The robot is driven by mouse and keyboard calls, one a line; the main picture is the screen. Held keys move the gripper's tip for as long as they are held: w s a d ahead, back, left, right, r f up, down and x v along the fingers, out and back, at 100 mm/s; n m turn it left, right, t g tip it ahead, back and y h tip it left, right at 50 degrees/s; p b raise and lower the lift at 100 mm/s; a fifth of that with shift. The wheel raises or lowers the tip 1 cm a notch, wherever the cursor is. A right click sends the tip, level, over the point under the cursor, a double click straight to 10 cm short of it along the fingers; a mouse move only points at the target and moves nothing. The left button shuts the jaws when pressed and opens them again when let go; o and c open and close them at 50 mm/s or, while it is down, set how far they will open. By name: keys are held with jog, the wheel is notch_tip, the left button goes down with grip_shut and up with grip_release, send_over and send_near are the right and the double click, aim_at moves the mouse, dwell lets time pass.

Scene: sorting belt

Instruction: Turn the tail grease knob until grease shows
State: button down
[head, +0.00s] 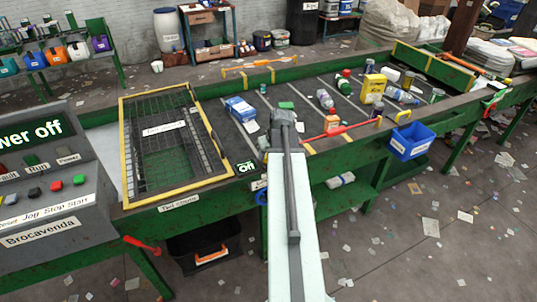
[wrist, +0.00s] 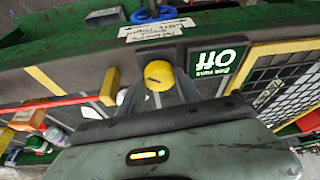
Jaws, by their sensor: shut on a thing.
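A round yellow knob (wrist: 158,75) with a dark slot sits on the belt's side frame in the wrist view, beside a green "Off" sign (wrist: 217,59). I take it as the tail grease knob; the small label text (wrist: 156,29) near it is too blurred to read surely. My gripper (wrist: 160,88) has its grey fingers on either side of the yellow knob, shut on it. In the head view my arm hides the knob; the "Off" sign (head: 246,167) shows left of the arm. I see no grease.
A blue ring-shaped handle (wrist: 151,14) is past the label. A red lever (head: 340,131) lies along the belt edge, right of my arm. A yellow-framed mesh guard (head: 122,130) is at left, by the "Power off" console (head: 45,235). Bottles and boxes lie on the belt.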

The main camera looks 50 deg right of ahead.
jog(key=shift+a+m+h, duration=0.1)
jog(key=shift+m+h, duration=0.2)
jog(key=shift+m, duration=0.7)
jog(key=shift+g, duration=0.3)
jog(key=c, duration=0.8)
grip_release()
jog(key=shift+c, duration=0.2)
jog(key=p+v, duration=0.7)
jog(key=shift+s+r, duration=0.2)
jog(key=shift+r, duration=0.15)
